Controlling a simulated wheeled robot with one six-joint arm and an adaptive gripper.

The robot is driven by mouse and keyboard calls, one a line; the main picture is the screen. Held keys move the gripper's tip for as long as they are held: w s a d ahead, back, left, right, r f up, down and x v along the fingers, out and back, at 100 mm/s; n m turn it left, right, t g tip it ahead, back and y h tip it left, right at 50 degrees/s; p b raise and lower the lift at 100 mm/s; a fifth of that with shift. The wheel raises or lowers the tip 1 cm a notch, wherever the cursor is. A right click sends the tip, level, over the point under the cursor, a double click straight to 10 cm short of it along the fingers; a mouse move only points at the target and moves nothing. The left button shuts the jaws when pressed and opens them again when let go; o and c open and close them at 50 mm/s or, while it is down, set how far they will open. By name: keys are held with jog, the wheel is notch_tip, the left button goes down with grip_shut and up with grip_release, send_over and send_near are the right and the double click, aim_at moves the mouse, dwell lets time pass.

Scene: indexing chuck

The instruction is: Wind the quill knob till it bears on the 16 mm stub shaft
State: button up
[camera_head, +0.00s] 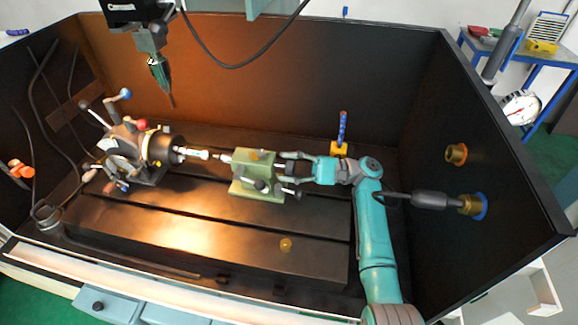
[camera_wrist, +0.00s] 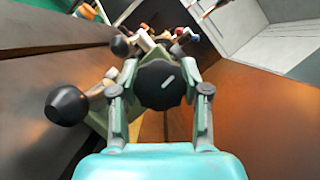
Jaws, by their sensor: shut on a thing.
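The green tailstock (camera_head: 258,176) stands on the slotted table, with its quill pointing left. The black quill knob (camera_wrist: 161,84) with a pale line on its face fills the middle of the wrist view. My gripper (camera_head: 286,168) reaches in from the right and is shut on the knob, one finger on each side, as the wrist view also shows (camera_wrist: 160,92). The stub shaft (camera_head: 196,154) sits in the chuck (camera_head: 160,146) at the left, lying toward the quill tip (camera_head: 225,158). Whether tip and shaft touch is too small to tell.
A black ball-ended lever (camera_wrist: 68,105) sticks out beside the knob in the wrist view. The indexing head (camera_head: 126,150) with coloured handles stands at left. A tool spindle (camera_head: 160,75) hangs above. A blue coolant nozzle (camera_head: 342,130) rises behind my arm. The front table (camera_head: 180,232) is mostly clear.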

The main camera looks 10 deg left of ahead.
jog(key=shift+m+t+y, duration=0.3)
jog(key=shift+m, duration=0.4)
jog(key=o, duration=0.9)
jog(key=shift+v, duration=3.8)
